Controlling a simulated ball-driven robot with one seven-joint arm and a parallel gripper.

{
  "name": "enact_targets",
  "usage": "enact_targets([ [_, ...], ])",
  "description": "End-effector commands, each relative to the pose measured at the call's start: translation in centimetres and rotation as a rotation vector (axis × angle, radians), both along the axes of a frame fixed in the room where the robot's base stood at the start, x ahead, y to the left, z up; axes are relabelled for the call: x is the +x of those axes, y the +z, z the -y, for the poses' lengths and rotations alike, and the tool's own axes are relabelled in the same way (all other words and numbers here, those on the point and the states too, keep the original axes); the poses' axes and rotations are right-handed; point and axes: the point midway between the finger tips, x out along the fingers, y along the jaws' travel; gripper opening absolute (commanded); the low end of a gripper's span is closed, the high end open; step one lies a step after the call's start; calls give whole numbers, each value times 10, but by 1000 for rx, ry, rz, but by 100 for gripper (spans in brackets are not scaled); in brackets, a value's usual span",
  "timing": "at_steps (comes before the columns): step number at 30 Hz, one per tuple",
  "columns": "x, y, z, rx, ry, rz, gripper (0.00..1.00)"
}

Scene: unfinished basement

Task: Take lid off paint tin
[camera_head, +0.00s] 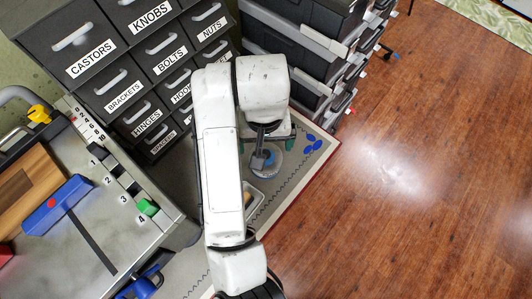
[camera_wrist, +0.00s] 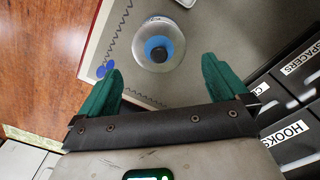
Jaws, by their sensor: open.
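The paint tin (camera_wrist: 136,44) is a round, pale, translucent-looking shape in the wrist view, seen from above, with a blue ring around a dark round knob (camera_wrist: 158,50) at its middle. I cannot tell where lid and tin meet.
Blue oval pieces (camera_head: 314,143) lie beside the tin. A small pale tray (camera_head: 254,197) sits in front of it. Labelled drawers (camera_head: 150,70) and stacked dark bins (camera_head: 300,50) rise behind. Open wooden floor (camera_head: 430,170) lies right.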

Motion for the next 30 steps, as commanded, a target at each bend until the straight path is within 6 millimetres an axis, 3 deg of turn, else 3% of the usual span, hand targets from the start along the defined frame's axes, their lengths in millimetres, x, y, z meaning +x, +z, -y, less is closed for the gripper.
enact_targets([
  [1,0,-10,1,-3,-1,0,100],
  [10,2,-26,1,0,-1,0,100],
  [19,6,-65,3,-2,0,0,100],
  [27,6,-68,2,0,-1,1,100],
  [30,6,-68,2,0,-1,1,92],
])
